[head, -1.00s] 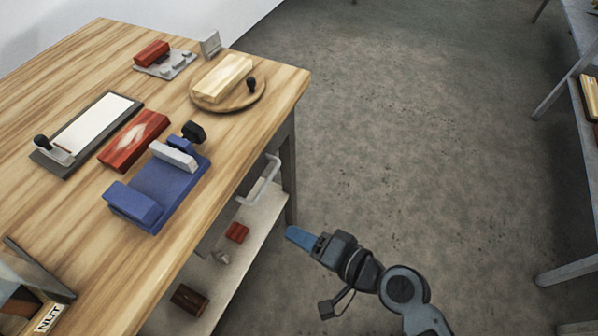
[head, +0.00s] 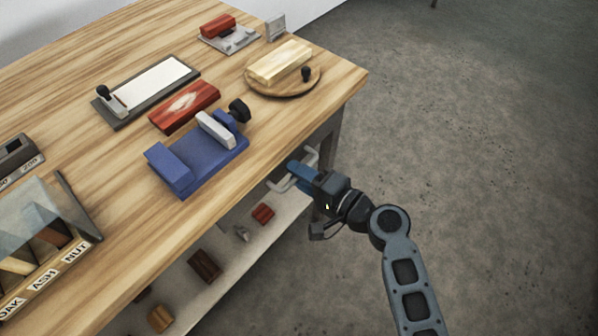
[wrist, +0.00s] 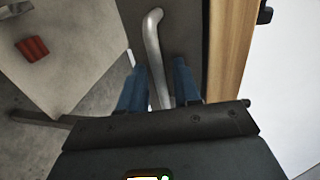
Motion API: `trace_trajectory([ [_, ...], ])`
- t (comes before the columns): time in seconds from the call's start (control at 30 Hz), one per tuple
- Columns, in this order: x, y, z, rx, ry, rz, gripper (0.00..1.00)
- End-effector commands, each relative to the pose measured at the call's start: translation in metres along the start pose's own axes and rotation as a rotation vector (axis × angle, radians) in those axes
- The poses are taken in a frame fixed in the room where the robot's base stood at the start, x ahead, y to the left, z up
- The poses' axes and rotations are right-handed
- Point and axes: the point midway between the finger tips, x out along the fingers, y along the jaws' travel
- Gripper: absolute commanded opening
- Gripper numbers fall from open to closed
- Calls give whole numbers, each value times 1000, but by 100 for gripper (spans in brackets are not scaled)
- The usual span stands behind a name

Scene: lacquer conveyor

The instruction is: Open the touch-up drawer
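The touch-up drawer's front (wrist: 185,30) is a dark panel under the wooden tabletop, seen in the wrist view. Its pale bar handle (wrist: 154,45) runs down between the two blue fingers of my gripper (wrist: 160,85). The handle also shows in the head view (head: 283,184), partly hidden by my gripper (head: 302,170). The fingers stand on both sides of the bar, with a visible gap at least on the right. My gripper is open around the handle. The drawer looks closed, though its front is mostly hidden in the head view.
The wooden workbench (head: 120,215) carries a blue vise (head: 205,160), a red block (head: 185,106) and a round board (head: 285,92) with a pale block. A lower shelf (head: 225,262) holds several small blocks. The floor (head: 480,150) right of the bench is clear.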

Motion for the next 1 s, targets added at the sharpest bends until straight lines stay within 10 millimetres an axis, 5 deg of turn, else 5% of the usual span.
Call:
trace_trajectory([
  [0.37,6,0,0,-1,0,1,31],
  [0.7,6,0,0,-1,0,1,0],
  [1.0,6,0,0,-1,1,1,0],
])
